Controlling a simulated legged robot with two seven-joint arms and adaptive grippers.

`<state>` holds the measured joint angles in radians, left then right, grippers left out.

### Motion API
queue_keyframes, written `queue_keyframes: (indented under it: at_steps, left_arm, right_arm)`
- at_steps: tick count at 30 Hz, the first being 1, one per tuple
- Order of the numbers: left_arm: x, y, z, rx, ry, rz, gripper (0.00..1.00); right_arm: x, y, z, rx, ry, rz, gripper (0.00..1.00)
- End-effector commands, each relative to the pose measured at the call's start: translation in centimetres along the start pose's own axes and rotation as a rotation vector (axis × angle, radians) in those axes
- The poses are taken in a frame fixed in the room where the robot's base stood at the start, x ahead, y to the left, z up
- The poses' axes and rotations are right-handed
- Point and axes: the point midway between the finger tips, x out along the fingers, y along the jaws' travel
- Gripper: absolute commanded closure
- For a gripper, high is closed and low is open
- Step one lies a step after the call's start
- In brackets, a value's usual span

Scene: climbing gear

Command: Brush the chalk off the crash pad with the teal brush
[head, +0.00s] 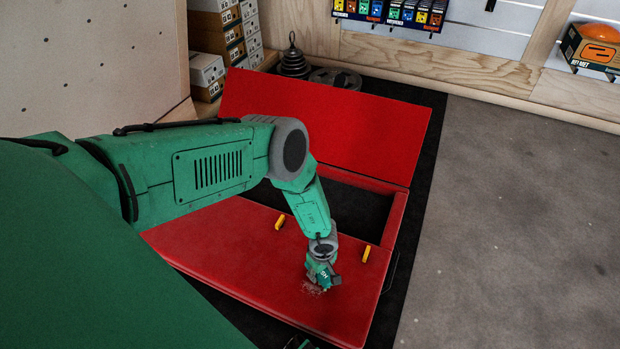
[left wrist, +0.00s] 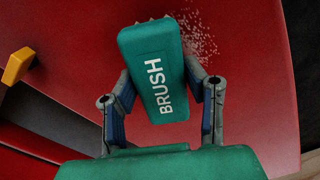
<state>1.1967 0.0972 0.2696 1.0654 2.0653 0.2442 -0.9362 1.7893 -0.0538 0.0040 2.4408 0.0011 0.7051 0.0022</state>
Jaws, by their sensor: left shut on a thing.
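The red crash pad (head: 240,255) lies unfolded on the floor, its far panel raised. It also shows in the left wrist view (left wrist: 250,90). My left gripper (head: 322,278) is over the near panel. It is shut on the teal brush (left wrist: 152,70), whose back reads BRUSH; one finger is on each side of it. White chalk specks (left wrist: 203,35) lie on the red surface beside the brush's far end; they also show in the head view (head: 312,288). The bristles are mostly hidden, so I cannot tell whether they touch the pad. A small green and dark part at the bottom edge may be my right gripper.
Yellow buckle-like tabs (head: 279,222) sit on the pad's near panel edge, by a dark gap. Boxes (head: 207,75) and black stacked weights (head: 293,60) stand behind. The grey floor (head: 510,220) right of the pad is clear.

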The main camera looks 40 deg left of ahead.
Motion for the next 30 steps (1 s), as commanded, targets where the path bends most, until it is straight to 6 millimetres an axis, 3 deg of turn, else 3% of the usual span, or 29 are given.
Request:
queue_keyframes:
  at_steps: [9,11,12,30]
  left_arm:
    - [0.2,0.8,1.8,-0.002,-0.011,0.003,0.88]
    - [-0.6,1.0,1.8,-0.002,-0.01,0.0,0.88]
    - [0.0,1.4,2.2,0.001,-0.011,0.006,0.88]
    - [-5.5,1.3,2.3,0.006,-0.012,0.006,0.88]
  right_arm:
    - [-0.2,1.4,-0.7,-0.001,0.005,0.003,0.6]
    - [-0.8,1.6,-0.9,-0.003,0.002,0.001,0.6]
    - [-1.0,1.6,-0.9,-0.003,0.003,-0.002,0.6]
    - [-4.9,1.3,-1.4,-0.01,0.005,0.003,0.6]
